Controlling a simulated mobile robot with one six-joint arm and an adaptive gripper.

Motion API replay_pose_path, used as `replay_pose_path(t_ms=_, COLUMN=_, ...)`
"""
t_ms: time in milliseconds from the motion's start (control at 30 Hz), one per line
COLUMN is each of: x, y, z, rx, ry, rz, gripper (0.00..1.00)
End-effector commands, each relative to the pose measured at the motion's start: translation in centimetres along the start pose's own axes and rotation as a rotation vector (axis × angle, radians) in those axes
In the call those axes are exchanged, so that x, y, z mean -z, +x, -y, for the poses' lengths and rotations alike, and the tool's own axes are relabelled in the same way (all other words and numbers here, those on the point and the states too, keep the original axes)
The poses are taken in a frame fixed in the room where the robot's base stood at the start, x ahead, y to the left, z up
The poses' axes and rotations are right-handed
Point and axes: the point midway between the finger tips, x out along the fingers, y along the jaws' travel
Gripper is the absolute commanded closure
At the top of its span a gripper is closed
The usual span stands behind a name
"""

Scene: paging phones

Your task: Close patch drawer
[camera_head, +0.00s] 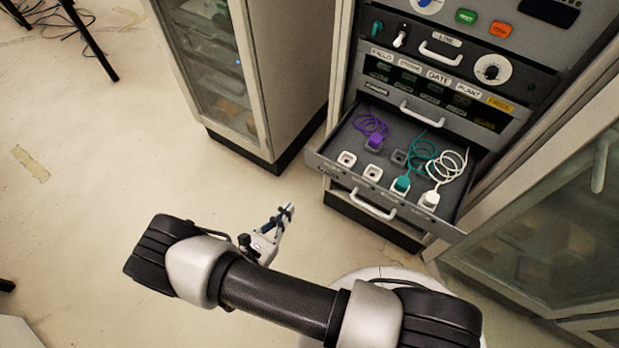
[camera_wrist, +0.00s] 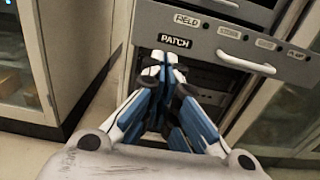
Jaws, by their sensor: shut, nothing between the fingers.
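The patch drawer (camera_head: 335,176) is pulled out of the grey rack cabinet in the head view. Inside it, a purple plug (camera_head: 374,143), a teal plug (camera_head: 401,184) and a white plug (camera_head: 430,200) with coiled cords sit among pale sockets. In the wrist view the drawer front (camera_wrist: 205,48) carries a PATCH label (camera_wrist: 175,41) at its left. My gripper (camera_head: 287,210) is shut and empty, in front of and to the left of the drawer. In the wrist view my gripper's fingertips (camera_wrist: 159,66) appear just below the PATCH label; I cannot tell whether they touch the drawer front.
A glass-door cabinet (camera_head: 222,75) stands to the left and another glass-fronted cabinet (camera_head: 550,220) to the right. Open floor (camera_head: 90,180) lies left of my arm.

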Motion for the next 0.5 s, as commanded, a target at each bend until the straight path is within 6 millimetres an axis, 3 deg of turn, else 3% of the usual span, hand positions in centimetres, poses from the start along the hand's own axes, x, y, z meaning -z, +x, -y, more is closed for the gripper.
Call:
replay_pose_path(t_ms=167, x=0.2, y=1.4, z=0.1, rx=-0.003, ry=-0.005, rz=0.004, gripper=1.00)
replay_pose_path(t_ms=500, x=0.3, y=8.4, z=0.1, rx=0.002, ry=-0.003, rz=0.001, gripper=1.00)
